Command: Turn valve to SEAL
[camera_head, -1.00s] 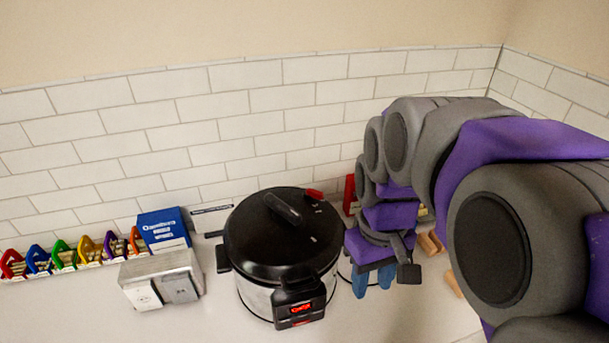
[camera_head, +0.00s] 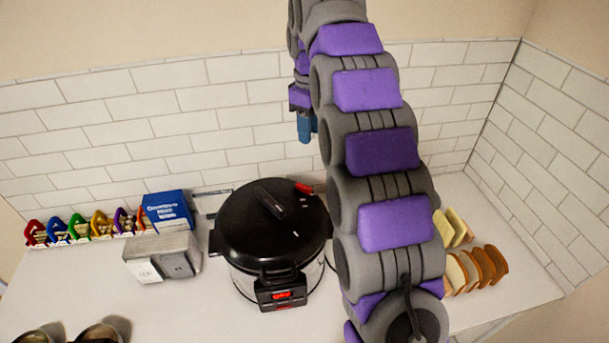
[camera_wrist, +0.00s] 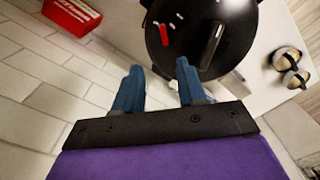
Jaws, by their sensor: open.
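The valve is the small red handle (camera_head: 304,188) at the back right of the black lid of the pressure cooker (camera_head: 270,230). It also shows in the wrist view as a red piece (camera_wrist: 164,34) on the lid, left of the lid's long handle (camera_wrist: 212,45). My gripper (camera_head: 306,138) is above and behind the cooker, with its blue fingers pointing down. In the wrist view my gripper (camera_wrist: 158,78) has its two blue fingers apart with nothing between them. The fingers are apart from the red valve. The SEAL marking is too small to read.
A blue box (camera_head: 167,210) and a grey metal box (camera_head: 162,256) stand left of the cooker. Several coloured clips (camera_head: 90,226) line the wall. Bread slices (camera_head: 475,268) lie at right. A red container (camera_wrist: 71,14) shows in the wrist view. The tiled wall is close behind.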

